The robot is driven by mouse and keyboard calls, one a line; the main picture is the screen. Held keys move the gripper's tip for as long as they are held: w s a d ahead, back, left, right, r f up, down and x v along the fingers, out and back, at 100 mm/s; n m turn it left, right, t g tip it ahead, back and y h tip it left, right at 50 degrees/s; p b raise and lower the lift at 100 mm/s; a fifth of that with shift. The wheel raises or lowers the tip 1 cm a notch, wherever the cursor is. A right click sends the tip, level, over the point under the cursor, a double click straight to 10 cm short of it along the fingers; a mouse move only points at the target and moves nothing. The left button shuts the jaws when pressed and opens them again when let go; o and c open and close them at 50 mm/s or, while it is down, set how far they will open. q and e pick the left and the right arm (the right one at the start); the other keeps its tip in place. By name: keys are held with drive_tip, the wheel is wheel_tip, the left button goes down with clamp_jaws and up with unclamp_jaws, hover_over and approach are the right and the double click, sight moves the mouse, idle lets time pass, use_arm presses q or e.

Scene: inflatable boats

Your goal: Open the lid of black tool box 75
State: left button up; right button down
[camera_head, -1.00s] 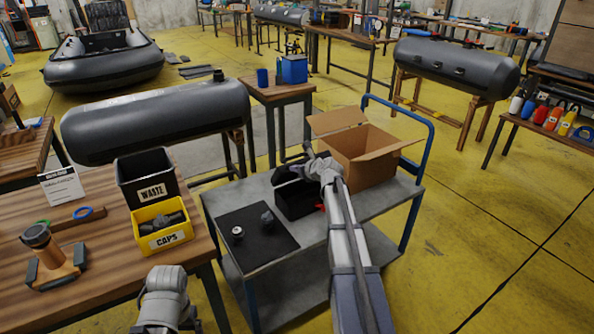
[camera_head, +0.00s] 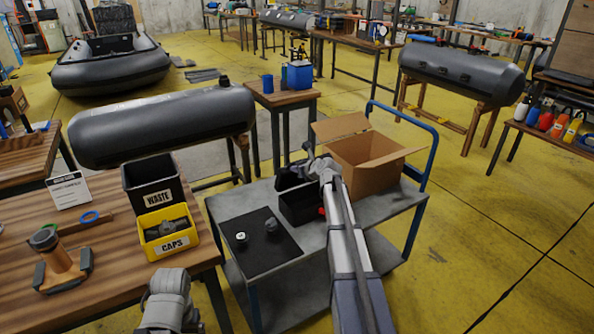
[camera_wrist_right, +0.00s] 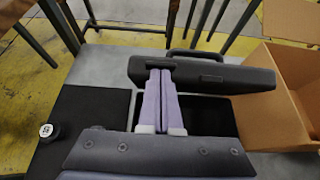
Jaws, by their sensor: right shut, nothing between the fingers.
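The black tool box (camera_head: 299,208) stands on the grey cart, beside the cardboard box. Its lid (camera_wrist_right: 222,77) is raised, and the open dark inside (camera_wrist_right: 207,115) shows below it in the right wrist view. The lid's handle (camera_wrist_right: 215,53) is on the raised edge. My right gripper (camera_wrist_right: 161,72) has its two pale fingers together and empty, with the tips at the lid's left part. In the head view my right gripper (camera_head: 305,163) is over the box and partly hides lid and box. Of my left arm only a grey link shows at the bottom; its fingers are not visible.
An open cardboard box (camera_head: 362,158) stands right of the tool box. A black mat (camera_head: 265,252) with two small caps lies to its left. The wooden table (camera_head: 110,260) holds a WASTE bin (camera_head: 152,181) and a yellow CAPS bin (camera_head: 167,232). Yellow floor is free at right.

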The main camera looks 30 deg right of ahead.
drive_tip(key=shift+w+a+r+p, duration=0.1)
drive_tip(key=shift+w+r+p, duration=0.1)
drive_tip(key=shift+w, duration=0.55)
drive_tip(key=shift+w+r+p, duration=0.15)
drive_tip(key=shift+w, duration=0.55)
drive_tip(key=shift+s, duration=0.1)
drive_tip(key=f+p+v, duration=0.1)
drive_tip(key=p+v, duration=0.1)
drive_tip(key=v, duration=0.5)
drive_tip(key=shift+s+f, duration=0.25)
drive_tip(key=shift+s, duration=0.1)
